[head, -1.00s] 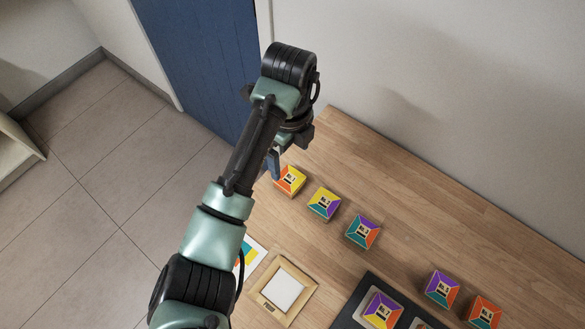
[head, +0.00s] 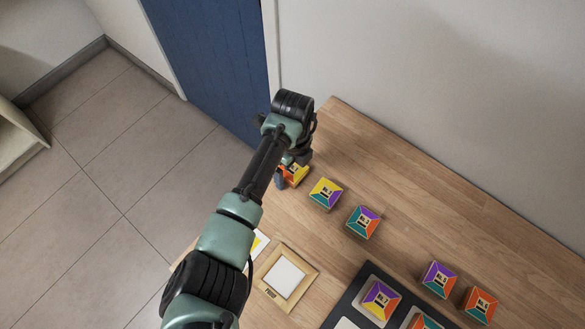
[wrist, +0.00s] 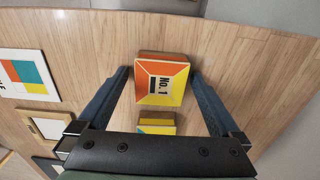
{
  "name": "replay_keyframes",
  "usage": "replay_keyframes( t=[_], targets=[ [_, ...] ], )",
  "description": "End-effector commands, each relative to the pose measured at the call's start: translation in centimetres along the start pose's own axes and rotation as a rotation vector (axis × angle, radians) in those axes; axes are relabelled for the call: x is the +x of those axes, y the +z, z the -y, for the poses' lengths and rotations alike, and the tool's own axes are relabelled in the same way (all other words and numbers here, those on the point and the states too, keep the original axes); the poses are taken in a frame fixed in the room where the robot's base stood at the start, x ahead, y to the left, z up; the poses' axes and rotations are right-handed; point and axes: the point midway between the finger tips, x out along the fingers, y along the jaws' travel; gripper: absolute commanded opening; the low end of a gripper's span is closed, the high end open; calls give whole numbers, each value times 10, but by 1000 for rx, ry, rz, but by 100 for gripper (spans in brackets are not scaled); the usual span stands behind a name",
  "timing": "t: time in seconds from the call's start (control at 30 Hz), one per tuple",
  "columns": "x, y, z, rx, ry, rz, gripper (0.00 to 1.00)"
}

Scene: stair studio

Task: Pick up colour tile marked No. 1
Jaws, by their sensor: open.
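The colour tile marked No. 1 (wrist: 162,80) is an orange and yellow block on the wooden table in the wrist view. In the head view the tile (head: 296,174) is partly hidden by my arm. My gripper (wrist: 161,85) is open, with one blue finger on each side of the tile. Small gaps show between the fingers and the tile, and I cannot tell exactly how low the fingertips are. In the head view my gripper (head: 283,178) is at the far left end of the tile row.
Another tile (head: 326,193) stands close by, with a third (head: 363,222) beyond it. More tiles (head: 438,279) stand at the right. A wooden frame (head: 286,277) and a dark tray (head: 369,273) lie at the front. The wall borders the table's back.

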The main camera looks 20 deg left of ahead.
Motion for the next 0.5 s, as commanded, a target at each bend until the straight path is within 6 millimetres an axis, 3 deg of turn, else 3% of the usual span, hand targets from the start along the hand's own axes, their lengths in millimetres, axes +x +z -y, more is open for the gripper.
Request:
replay_keyframes(
  t=[0.07, 0.5],
  targets=[
    [0, 0, 0, 0, 0, 0, 100],
    [-1, 0, 0, 0, 0, 0, 21]
  ],
)
